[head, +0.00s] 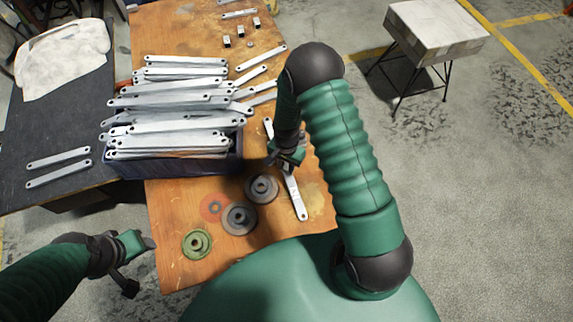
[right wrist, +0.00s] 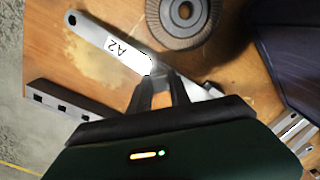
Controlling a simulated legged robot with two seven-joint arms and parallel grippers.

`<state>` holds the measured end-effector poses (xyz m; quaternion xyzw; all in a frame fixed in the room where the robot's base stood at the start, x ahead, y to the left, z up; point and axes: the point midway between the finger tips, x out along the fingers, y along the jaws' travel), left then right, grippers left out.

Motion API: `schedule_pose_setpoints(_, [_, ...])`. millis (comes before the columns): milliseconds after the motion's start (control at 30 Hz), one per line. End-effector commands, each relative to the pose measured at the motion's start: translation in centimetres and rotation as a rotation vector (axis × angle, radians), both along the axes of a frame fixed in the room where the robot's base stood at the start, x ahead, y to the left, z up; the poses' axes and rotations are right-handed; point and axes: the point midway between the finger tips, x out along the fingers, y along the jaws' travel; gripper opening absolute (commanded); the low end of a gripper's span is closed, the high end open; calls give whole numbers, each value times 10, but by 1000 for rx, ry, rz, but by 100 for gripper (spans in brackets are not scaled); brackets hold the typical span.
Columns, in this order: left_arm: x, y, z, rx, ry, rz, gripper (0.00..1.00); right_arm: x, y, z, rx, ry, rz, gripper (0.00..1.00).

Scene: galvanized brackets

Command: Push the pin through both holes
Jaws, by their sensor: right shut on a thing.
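A pale metal bracket marked A2 (right wrist: 120,50) lies on the wooden table; it also shows in the head view (head: 295,198). A second bracket (head: 268,127) shows beyond my right gripper (head: 285,160), running into the same spot. The right gripper (right wrist: 162,78) is shut at the bracket's inner end, on a small grey thing that looks like the pin. The fingers hide most of it, and I cannot tell how deep it sits or whether the holes line up. My left gripper (head: 138,262) is empty, off the table's left edge; its jaw opening is unclear.
A dark blue crate (head: 228,165) heaped with brackets stands left of the work. Several round flanges (head: 239,217) lie on the near table. Small metal blocks (head: 227,41) lie at the back. A stool (head: 437,30) stands apart at right.

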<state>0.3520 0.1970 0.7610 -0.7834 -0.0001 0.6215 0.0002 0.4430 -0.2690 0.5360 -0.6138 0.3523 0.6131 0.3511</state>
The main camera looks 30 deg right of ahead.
Motion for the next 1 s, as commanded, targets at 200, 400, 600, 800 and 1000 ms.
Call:
schedule_pose_setpoints(200, [0,0,-4,0,0,0,54,0,0,-6,0,0,0,0])
schedule_pose_setpoints(400, [0,0,-7,0,0,0,54,0,0,-11,0,1,0,0])
schedule_pose_setpoints(600, [0,0,-7,0,0,0,54,0,0,-13,-1,1,0,0])
schedule_pose_setpoints(800, [0,0,-7,0,0,0,54,0,0,-12,0,0,0,0])
schedule_pose_setpoints(1000, [0,0,-7,0,0,0,54,0,0,-12,0,0,0,39])
